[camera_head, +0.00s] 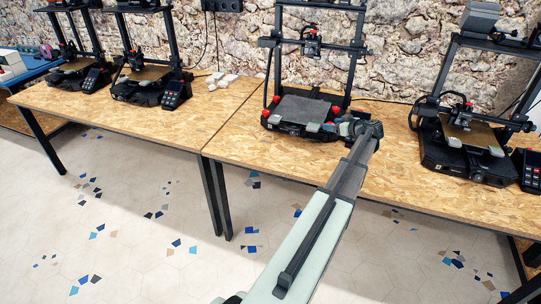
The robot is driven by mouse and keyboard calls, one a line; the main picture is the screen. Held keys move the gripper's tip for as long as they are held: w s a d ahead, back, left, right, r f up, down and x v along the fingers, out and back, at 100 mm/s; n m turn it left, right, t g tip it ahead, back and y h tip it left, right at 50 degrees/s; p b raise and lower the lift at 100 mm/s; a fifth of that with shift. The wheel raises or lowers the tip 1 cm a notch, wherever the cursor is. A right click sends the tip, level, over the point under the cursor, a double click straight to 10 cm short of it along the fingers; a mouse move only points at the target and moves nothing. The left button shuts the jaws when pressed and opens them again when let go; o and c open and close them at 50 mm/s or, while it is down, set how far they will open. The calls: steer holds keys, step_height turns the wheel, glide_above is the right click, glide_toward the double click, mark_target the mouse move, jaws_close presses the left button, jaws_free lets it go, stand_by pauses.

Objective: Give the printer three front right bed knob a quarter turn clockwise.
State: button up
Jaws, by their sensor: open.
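Printer three appears to be the third printer from the left (300,127), a black open-frame machine with a dark grey bed (303,109). Small red knobs show around its bed, one at the front left (265,113) and one at the right side (335,110). My gripper (338,128) is at the printer's front right corner, reached by my arm from the lower right. It is open. The front right knob is largely hidden by the gripper or too small to make out, so I cannot tell whether the fingers are around it or touching it.
Two printers (147,92) stand on the left wooden table (120,117). Another printer (465,150) stands to the right, with a dark control box (527,170) beside it. Small pale pieces (221,79) lie left of printer three. A stone wall (410,45) stands close behind.

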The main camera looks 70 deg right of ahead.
steer(key=n+y, duration=0.1)
steer(key=n+t+y, duration=0.1)
steer(key=d+n+y, duration=0.1)
steer(key=shift+s+t, duration=0.3)
steer(key=shift+s, duration=0.05)
steer(key=v, duration=1.4)
steer(key=w+a+f+m+g, duration=0.1)
steer(key=a+f+m+g, duration=0.15)
steer(key=a, duration=0.25)
steer(key=w+a+f+y, duration=0.1)
steer(key=w+a, duration=0.2)
steer(key=w, duration=0.2)
steer(key=w+a+f+n+y, duration=0.1)
steer(key=w+a+f, duration=0.1)
steer(key=w, duration=0.4)
steer(key=w+a+f+y, duration=0.1)
steer(key=w+a+f, duration=0.1)
steer(key=w+a, duration=0.2)
steer(key=shift+w+a+n+y, duration=0.25)
steer(key=shift+w+n+y, duration=0.1)
steer(key=shift+w, duration=0.5)
steer(key=w+a+n+y, duration=0.1)
steer(key=w+a, duration=0.1)
steer(key=w, duration=0.5)
steer(key=w+a+f+n+y, duration=0.1)
steer(key=w+a, duration=0.2)
steer(key=w, duration=0.5)
steer(key=shift+a+f, duration=0.15)
steer(key=shift+f, duration=0.15)
